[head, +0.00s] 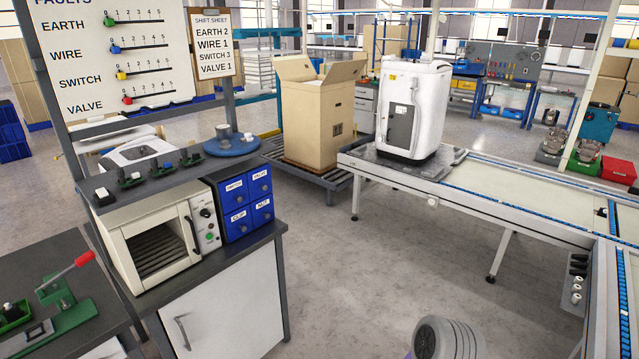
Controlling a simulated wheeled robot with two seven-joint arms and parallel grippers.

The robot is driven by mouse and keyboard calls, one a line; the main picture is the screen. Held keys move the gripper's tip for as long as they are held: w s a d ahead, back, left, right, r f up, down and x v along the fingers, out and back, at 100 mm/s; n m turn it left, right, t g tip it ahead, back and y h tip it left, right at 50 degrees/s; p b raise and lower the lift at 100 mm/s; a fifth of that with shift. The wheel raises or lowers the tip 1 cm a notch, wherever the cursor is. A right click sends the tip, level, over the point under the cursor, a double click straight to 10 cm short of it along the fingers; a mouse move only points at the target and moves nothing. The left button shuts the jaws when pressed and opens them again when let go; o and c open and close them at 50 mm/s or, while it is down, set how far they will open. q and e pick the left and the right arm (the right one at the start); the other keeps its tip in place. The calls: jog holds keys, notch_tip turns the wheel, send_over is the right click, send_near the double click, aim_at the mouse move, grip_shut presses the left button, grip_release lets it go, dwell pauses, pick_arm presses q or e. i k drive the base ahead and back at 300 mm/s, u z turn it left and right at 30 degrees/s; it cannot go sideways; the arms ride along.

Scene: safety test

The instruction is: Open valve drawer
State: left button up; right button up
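A blue drawer unit (219,211) with four labelled drawers stands on the dark bench, right of a small oven. The valve drawer (259,185) is at its upper right, with a white label and a small round knob. It looks shut, flush with the drawers around it. The switch drawer (234,196) is to its left, the nut drawer (262,213) below it and the clip drawer (238,227) at lower left.
The cream oven (152,238) stands beside the drawers. A shelf above holds small dark holders and a blue round base (232,147). A white cabinet door (228,310) is below the bench. Open floor (360,260) lies between bench and conveyor (530,190).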

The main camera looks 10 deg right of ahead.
aim_at(258, 180)
jog(key=u, duration=0.05)
jog(key=k, duration=0.45)
jog(key=z, duration=0.55)
jog(key=i, duration=1.05)
jog(key=u, duration=0.9)
jog(key=i, duration=0.7)
jog(key=u, duration=0.7)
